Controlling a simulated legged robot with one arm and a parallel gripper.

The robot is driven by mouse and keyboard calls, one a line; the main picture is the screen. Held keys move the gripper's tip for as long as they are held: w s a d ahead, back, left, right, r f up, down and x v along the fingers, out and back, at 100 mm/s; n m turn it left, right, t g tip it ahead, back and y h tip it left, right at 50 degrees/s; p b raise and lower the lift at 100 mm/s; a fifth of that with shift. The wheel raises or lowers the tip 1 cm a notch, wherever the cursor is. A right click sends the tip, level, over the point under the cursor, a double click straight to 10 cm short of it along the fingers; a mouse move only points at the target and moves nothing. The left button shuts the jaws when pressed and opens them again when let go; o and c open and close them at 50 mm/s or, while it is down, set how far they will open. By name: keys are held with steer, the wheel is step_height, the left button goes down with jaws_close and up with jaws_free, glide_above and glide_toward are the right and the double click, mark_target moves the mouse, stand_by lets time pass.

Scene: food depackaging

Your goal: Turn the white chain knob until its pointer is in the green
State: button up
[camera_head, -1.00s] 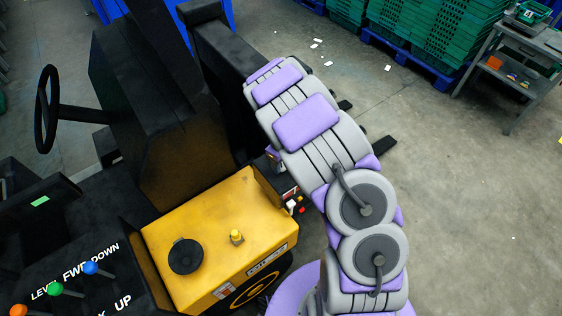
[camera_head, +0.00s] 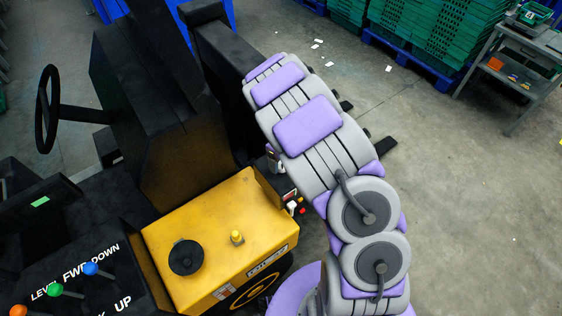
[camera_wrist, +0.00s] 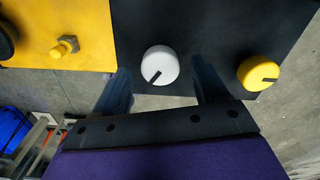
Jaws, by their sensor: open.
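In the wrist view the white chain knob (camera_wrist: 160,65) sits on a dark panel, with a dark pointer line aimed toward its lower left. My gripper (camera_wrist: 158,85) is open, with one dark finger on each side below the knob; I cannot tell if they touch it. No green zone shows around the knob in the wrist view. In the head view my arm hides most of the panel, and a small white part (camera_head: 292,206), perhaps a knob, shows at its left edge. My gripper's fingers are hidden there.
A yellow knob (camera_wrist: 258,73) is right of the white one. The forklift's yellow housing (camera_head: 215,240) carries a black cap (camera_head: 186,257) and a yellow fitting (camera_head: 237,238). Colored levers (camera_head: 90,268) and a steering wheel (camera_head: 48,109) stand left.

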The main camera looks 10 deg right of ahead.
mark_target(282, 164)
step_height(282, 164, up, 15)
stand_by(0.3)
steer(key=shift+r, duration=0.1)
stand_by(0.4)
steer(key=s+d+r+n+b, duration=0.2)
steer(key=s+r+n+b, duration=0.15)
steer(key=s+n, duration=0.45)
steer(key=s+a+f+n+g+b, duration=0.1)
steer(key=s+n+b, duration=0.3)
steer(key=s+n, duration=0.6)
steer(key=s+a+f+n+b, duration=0.1)
steer(key=s+f+n+b, duration=0.3)
steer(key=s+n, duration=0.6)
steer(key=s, duration=0.8)
steer(key=shift+s+n+g+b, duration=0.3)
steer(key=shift+g+b, duration=0.05)
steer(key=shift+g, duration=0.05)
